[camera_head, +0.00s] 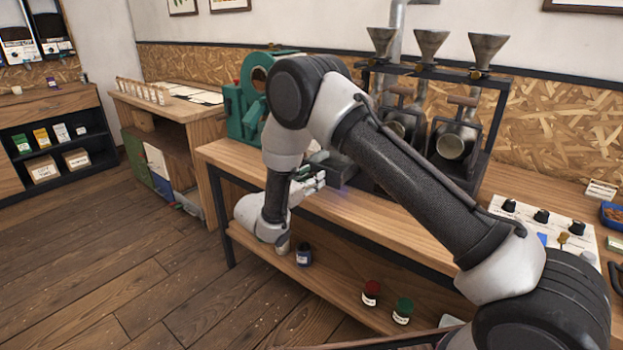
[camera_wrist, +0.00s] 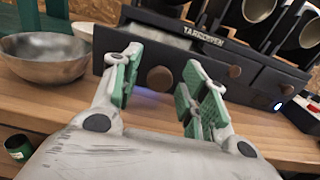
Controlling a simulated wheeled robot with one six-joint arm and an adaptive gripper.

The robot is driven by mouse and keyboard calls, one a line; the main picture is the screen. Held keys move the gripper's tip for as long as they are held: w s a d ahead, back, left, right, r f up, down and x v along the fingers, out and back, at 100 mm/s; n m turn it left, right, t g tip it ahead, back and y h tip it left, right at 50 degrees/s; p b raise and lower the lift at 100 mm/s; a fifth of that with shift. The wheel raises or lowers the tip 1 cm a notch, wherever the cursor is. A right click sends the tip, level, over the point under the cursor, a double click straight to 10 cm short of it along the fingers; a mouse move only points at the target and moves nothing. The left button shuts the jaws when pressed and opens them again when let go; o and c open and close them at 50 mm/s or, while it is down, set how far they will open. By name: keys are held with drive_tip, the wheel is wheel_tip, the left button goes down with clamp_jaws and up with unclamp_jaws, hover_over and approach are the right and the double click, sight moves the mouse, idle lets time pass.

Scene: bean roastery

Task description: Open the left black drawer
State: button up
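My gripper (camera_wrist: 160,90) is open, its green-padded fingers spread apart in the wrist view. In the head view my gripper (camera_head: 308,181) is at the front edge of the bench, partly hidden by my arm. The left black drawer (camera_wrist: 142,72) is in front of it, with a round brown knob (camera_wrist: 160,79) showing in the gap between the fingers. The fingers do not visibly grip the knob. A pale grey area above the drawer front looks like its inside, so the drawer seems to stand partly out; the right finger hides part of it.
More knobbed drawers (camera_wrist: 268,82) lie to the right under the roaster. A metal bowl (camera_wrist: 45,58) stands on the wooden bench (camera_wrist: 165,112) to the left. Jars, including a red-lidded one (camera_head: 371,292), stand on the lower shelf. The floor (camera_head: 110,275) at left is clear.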

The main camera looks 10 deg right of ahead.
drive_tip(key=v, duration=1.2)
